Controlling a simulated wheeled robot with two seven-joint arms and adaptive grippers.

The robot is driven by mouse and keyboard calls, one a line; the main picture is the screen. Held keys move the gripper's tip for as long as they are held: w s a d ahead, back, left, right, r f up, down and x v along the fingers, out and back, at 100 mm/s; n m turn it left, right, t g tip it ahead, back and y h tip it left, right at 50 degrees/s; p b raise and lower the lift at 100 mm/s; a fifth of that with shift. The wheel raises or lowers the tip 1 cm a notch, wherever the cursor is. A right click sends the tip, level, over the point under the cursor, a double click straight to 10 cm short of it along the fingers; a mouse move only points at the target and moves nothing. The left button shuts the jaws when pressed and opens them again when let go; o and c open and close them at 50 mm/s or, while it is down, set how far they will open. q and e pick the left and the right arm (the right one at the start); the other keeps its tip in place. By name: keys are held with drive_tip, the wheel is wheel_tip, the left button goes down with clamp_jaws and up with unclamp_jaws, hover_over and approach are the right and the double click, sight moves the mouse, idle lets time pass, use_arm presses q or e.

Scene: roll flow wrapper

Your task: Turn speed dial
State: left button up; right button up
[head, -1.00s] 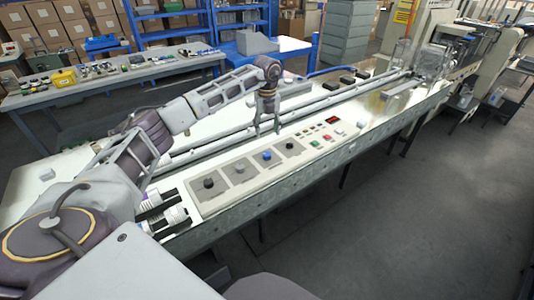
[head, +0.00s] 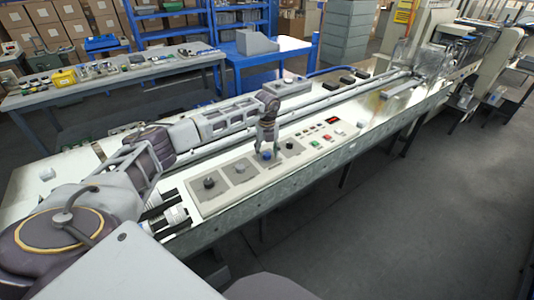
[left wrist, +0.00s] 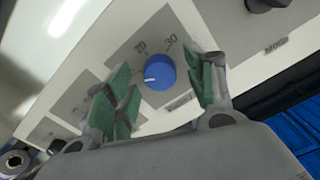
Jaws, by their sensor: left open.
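The speed dial is taken to be the blue knob (head: 267,156) on the control panel (head: 217,203). In the left wrist view the blue knob (left wrist: 160,72) has a white pointer mark, with the printed numbers 20 and 30 beside it. My left gripper (head: 267,152) is over the knob, pointing down. In the left wrist view its green-padded fingers (left wrist: 163,88) are apart, one on each side of the knob, with gaps between pads and knob. My right gripper is not in view.
Buttons and a red display (head: 332,120) lie to the right. Long rails (head: 300,111) run behind the panel.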

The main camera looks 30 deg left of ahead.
use_arm(q)
drive_tip(key=shift+f, duration=0.3)
drive_tip(key=c, duration=1.1)
drive_tip(key=shift+o, duration=0.2)
